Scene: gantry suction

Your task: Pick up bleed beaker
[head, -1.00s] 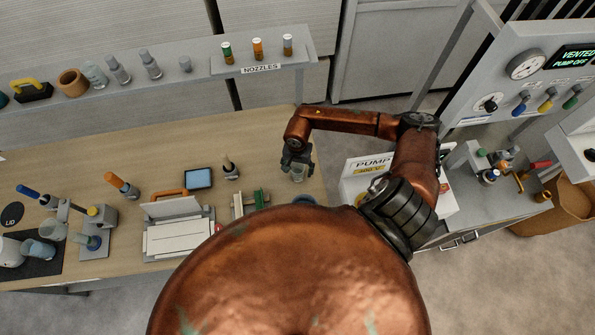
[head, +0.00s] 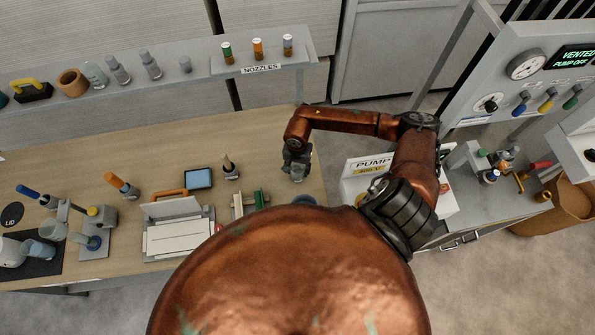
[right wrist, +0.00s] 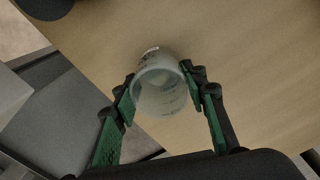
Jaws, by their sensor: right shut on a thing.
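The bleed beaker (right wrist: 160,90) is a small clear glass cup with faint markings. In the right wrist view it sits between the two green-and-black fingers of my right gripper (right wrist: 163,92), which are shut on its sides. In the head view the right gripper (head: 297,166) points down over the right end of the wooden table (head: 260,130), and the beaker (head: 298,178) shows just below it, partly hidden by the fingers. I cannot tell whether the beaker touches the table. My left gripper is not in view.
Left of the gripper are a green-railed rack (head: 248,203), a tool in a holder (head: 230,170) and a blue-screened tablet (head: 198,179). A pump box (head: 357,187) stands right of the table. A nozzle shelf (head: 262,66) runs behind. The table behind the gripper is clear.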

